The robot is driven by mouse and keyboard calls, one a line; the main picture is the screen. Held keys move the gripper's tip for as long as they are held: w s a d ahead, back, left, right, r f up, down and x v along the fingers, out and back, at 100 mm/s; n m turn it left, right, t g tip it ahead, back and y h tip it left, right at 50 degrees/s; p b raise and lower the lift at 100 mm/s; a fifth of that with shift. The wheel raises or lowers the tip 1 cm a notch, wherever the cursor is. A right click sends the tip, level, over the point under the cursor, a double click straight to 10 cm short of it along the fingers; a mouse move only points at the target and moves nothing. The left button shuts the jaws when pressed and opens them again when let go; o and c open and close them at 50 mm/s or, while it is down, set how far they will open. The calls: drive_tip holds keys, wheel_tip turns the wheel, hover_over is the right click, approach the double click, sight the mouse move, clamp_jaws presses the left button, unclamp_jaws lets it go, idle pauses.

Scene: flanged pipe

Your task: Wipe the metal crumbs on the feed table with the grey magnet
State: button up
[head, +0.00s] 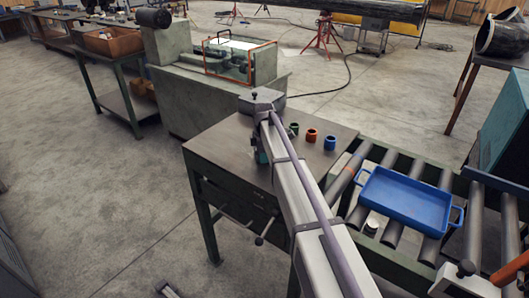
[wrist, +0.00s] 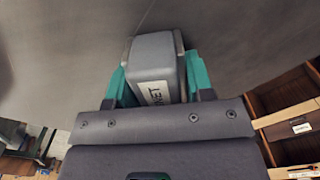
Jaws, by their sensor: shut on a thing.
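In the head view my arm reaches over the feed table (head: 222,146), a dark-topped table on green legs. A teal bit of my gripper (head: 262,157) shows beside the arm there, but the magnet is hidden. I cannot make out metal crumbs in either view. Whether the magnet touches the table top is not clear.
Green (head: 294,128), orange (head: 311,135) and blue (head: 330,142) small cups stand on the table right of my arm. A blue tray (head: 404,197) lies on the roller conveyor at the right. A machine (head: 190,95) stands behind the table. The table's left part looks clear.

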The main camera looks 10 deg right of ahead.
sight(248, 151)
drive_tip(key=shift+w+a, duration=1.9)
drive_tip(key=shift+w, duration=0.2)
drive_tip(key=shift+w+a, duration=1.9)
drive_tip(key=shift+w, duration=0.2)
drive_tip(key=shift+r, duration=0.15)
drive_tip(key=shift+s+d+f, duration=0.2)
drive_tip(key=shift+s+d, duration=0.95)
drive_tip(key=shift+s, duration=0.25)
drive_tip(key=shift+s+d+r, duration=0.1)
drive_tip(key=shift+s+d, duration=2.5)
drive_tip(key=shift+s, duration=0.2)
wheel_tip(248, 151, up, 6)
drive_tip(key=p, duration=0.6)
drive_tip(key=shift+w, duration=0.1)
